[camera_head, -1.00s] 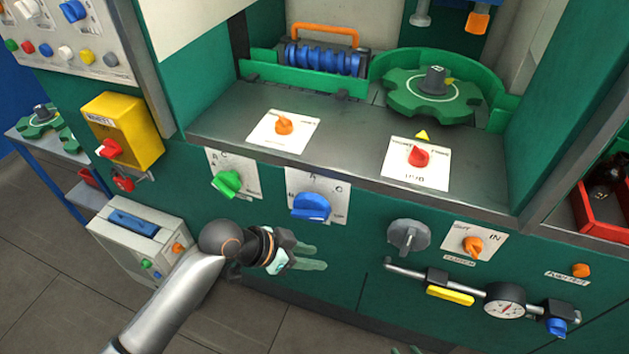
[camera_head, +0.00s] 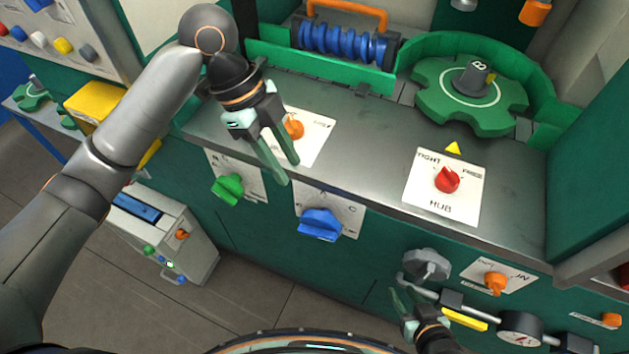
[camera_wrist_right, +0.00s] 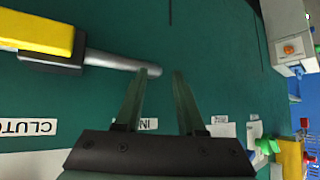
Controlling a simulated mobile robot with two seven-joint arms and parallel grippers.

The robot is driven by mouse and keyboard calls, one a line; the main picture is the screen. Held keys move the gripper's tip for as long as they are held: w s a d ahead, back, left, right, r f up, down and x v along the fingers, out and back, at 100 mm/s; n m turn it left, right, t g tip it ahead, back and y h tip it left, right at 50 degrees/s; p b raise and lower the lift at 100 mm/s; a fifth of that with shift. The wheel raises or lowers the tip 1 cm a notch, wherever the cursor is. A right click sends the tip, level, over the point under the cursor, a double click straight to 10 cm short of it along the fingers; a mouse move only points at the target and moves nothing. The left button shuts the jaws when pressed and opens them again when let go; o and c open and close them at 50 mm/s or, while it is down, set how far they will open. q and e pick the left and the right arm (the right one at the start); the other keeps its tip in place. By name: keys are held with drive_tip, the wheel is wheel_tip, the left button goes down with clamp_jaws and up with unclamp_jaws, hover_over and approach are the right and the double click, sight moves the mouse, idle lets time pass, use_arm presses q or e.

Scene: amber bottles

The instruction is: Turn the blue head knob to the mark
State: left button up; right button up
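The blue knob (camera_head: 320,224) sits on a white lettered plate (camera_head: 346,214) on the green front panel, just below the grey ledge. Its wide grip lies roughly crosswise; I cannot tell which mark it points to. My left gripper (camera_head: 289,171) is open and empty, its fingers pointing down above the ledge edge, up and left of the blue knob and apart from it. My right gripper (camera_head: 402,300) is low, right of and below the blue knob. In the right wrist view my right gripper (camera_wrist_right: 161,72) is open and empty, facing the green panel near a grey bar's end.
A green knob (camera_head: 228,188) is left of the blue one. An orange knob (camera_head: 294,128) and a red HUB knob (camera_head: 447,179) stand on the ledge. A grey knob (camera_head: 426,265) and a yellow-handled bar (camera_head: 465,319) are close to my right gripper.

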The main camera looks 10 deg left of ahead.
sight(314, 212)
use_arm(q)
drive_tip(key=x, duration=1.2)
drive_tip(key=shift+s+f+p, duration=0.15)
drive_tip(key=shift+f+p, duration=0.1)
drive_tip(key=shift+p, duration=0.05)
clamp_jaws()
